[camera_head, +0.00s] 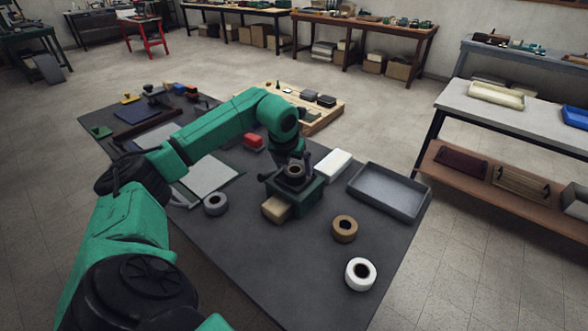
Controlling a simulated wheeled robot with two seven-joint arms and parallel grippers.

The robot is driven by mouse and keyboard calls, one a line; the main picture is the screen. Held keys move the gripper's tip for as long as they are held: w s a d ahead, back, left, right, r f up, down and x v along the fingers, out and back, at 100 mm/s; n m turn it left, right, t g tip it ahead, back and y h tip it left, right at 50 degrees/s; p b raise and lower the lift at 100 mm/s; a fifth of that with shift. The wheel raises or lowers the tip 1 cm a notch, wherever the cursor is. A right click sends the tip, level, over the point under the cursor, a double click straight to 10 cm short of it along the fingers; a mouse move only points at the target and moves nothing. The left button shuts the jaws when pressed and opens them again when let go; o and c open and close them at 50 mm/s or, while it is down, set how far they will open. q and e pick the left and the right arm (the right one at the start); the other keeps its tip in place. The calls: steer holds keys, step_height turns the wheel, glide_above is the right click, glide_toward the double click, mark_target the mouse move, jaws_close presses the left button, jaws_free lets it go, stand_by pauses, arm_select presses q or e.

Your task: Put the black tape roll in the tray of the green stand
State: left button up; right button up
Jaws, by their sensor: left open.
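The dark green stand (302,200) is a squat block near the middle of the dark table, with a shallow tray on its top. A dark roll, which looks like the black tape roll (294,172), is at the stand's tray, its hole facing up. My left gripper (294,164) is open, pointing down right at the roll. The wrist hides part of the roll, and I cannot tell whether the fingers touch it. My right gripper is not in view.
A grey tape roll (216,203), brown tape roll (344,229) and white tape roll (361,273) lie around the stand. A tan block (276,209) is at its front left, a white box (332,164) behind, and an empty grey tray (389,191) right.

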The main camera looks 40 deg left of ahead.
arm_select(q)
steer(key=b+v, duration=0.1)
steer(key=v, duration=0.9)
steer(key=shift+s+r, duration=0.15)
steer(key=shift+r, duration=0.15)
